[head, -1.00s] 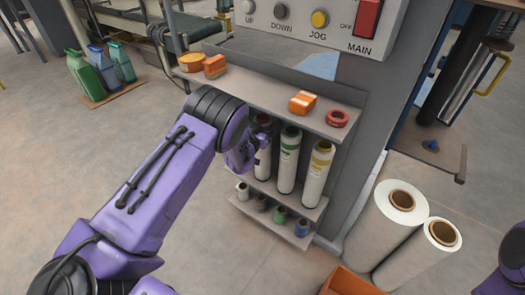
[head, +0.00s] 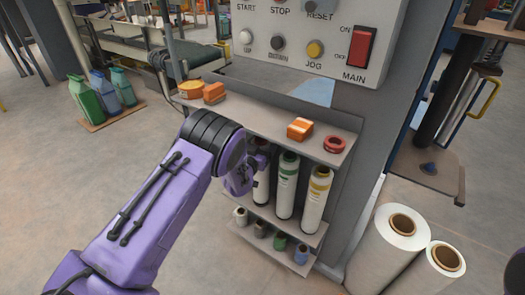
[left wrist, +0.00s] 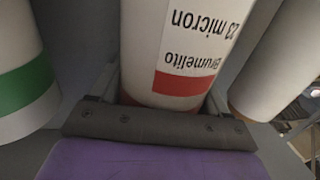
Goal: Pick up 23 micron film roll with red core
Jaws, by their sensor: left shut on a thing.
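The film roll with the red band (head: 262,187) stands upright at the left end of a row of rolls on the shelf unit. In the left wrist view the roll (left wrist: 178,50) shows "23 micron" upside down above a red band. My left gripper (head: 252,177) is at this roll from its left side, shut on it. In the wrist view the dark gripper bar (left wrist: 160,128) crosses in front of the roll's near end. My right gripper is not in view.
A green-banded roll (head: 287,185) and a yellow-banded roll (head: 318,192) stand close to the right. The upper shelf (head: 255,118) holds tape and boxes just above. Small spools stand on the lower shelf (head: 275,240). Large white rolls (head: 388,250) stand on the floor at right.

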